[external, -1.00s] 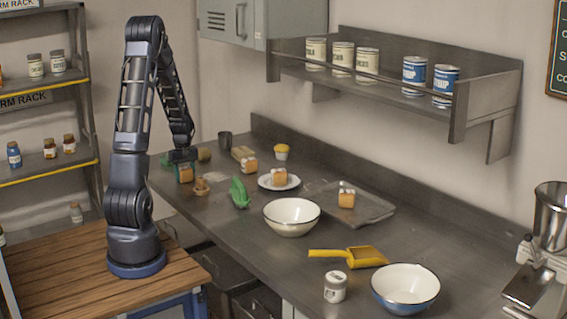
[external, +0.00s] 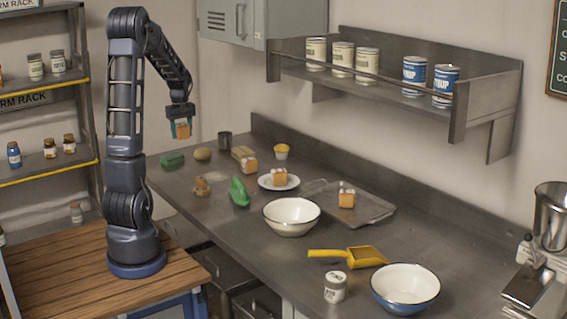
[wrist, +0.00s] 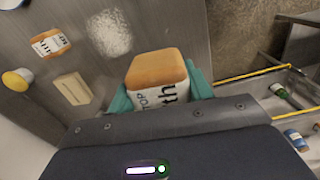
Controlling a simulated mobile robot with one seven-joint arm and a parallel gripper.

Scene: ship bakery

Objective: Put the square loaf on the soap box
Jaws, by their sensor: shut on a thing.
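The square loaf, as I take it, is an orange-brown block (external: 182,130) held up in the air above the back left of the counter. In the wrist view the loaf (wrist: 157,70) shows a brown top and a white side with dark letters. My gripper (external: 181,124) is shut on it, with a teal finger on each side (wrist: 160,88). A green block (external: 172,160) lies on the counter below and slightly left of it. It may be the soap box, but I cannot read any label. The loaf is clear of the counter and touches nothing else.
A tan block (external: 243,152), a similar orange-and-white block (external: 250,166), a yellow-topped cup (external: 281,152), a plate (external: 265,184), a green curved thing (external: 238,192) and a white bowl (external: 292,217) stand on the counter. A dark cup (external: 225,139) stands near the wall.

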